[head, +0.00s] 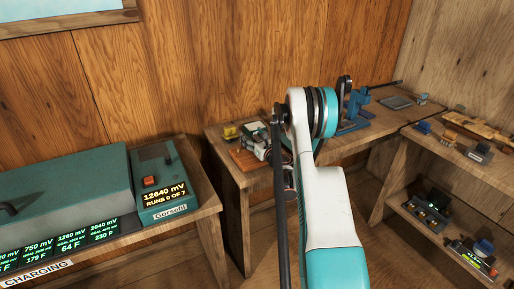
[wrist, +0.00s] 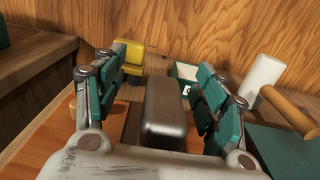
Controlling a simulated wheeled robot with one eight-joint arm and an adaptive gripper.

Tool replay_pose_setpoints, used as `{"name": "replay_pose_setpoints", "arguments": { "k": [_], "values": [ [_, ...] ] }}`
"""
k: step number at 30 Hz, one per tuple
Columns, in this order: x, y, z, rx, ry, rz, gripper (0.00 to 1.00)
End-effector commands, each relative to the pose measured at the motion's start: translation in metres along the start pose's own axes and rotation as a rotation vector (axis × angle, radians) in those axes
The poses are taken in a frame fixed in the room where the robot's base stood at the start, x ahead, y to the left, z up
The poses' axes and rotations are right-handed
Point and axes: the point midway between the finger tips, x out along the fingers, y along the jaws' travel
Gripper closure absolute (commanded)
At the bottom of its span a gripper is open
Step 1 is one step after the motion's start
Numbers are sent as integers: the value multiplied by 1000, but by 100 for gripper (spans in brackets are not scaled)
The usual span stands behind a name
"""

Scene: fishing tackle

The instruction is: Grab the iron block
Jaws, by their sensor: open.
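A grey metallic block with rounded edges, which looks like the iron block (wrist: 165,105), stands between the fingers of my gripper (wrist: 160,82) in the wrist view. My gripper is open, with one teal-padded finger on each side of the block. Gaps show between the block and both fingers. The block's lower near end is hidden behind the gripper's palm. In the head view my white and teal arm covers part of the bench, and I cannot clearly make out the block there.
A yellow object (wrist: 130,55) stands behind the left finger. In the head view, a blue vise-like tool (head: 352,108) stands on the bench, and a green charging unit (head: 160,180) is at the left.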

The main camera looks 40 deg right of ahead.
Motion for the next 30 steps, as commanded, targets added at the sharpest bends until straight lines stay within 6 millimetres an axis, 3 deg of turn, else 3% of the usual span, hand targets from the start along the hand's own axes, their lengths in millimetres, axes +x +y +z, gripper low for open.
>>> {"name": "replay_pose_setpoints", "arguments": {
  "k": [5, 13, 30],
  "values": [
    [0, 0, 0, 0, 0, 0, 37],
    [0, 0, 0, 0, 0, 0, 98],
    [0, 0, 2, 0, 0, 0, 100]
  ]
}}
